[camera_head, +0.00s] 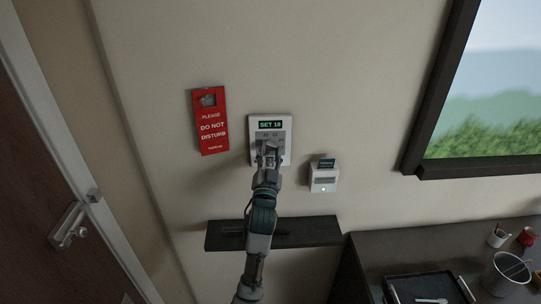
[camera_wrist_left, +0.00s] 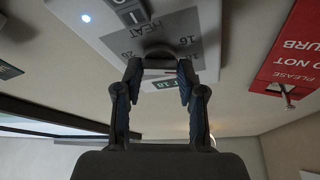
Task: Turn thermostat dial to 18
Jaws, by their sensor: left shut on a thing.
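The white thermostat (camera_head: 287,150) is on the wall, and its display (camera_head: 270,124) reads "SET 18". My left gripper (camera_head: 269,149) is at the thermostat's face below the display, hiding most of the dial. The dial's pointer cannot be made out. My right gripper is not in view.
A red do-not-disturb sign (camera_head: 211,124) hangs left of the thermostat. A white card holder (camera_head: 323,180) is on the wall to the right. A dark shelf (camera_head: 310,232) juts out below my arm. The vanity (camera_head: 440,246) is at lower right and a door (camera_head: 35,190) at left.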

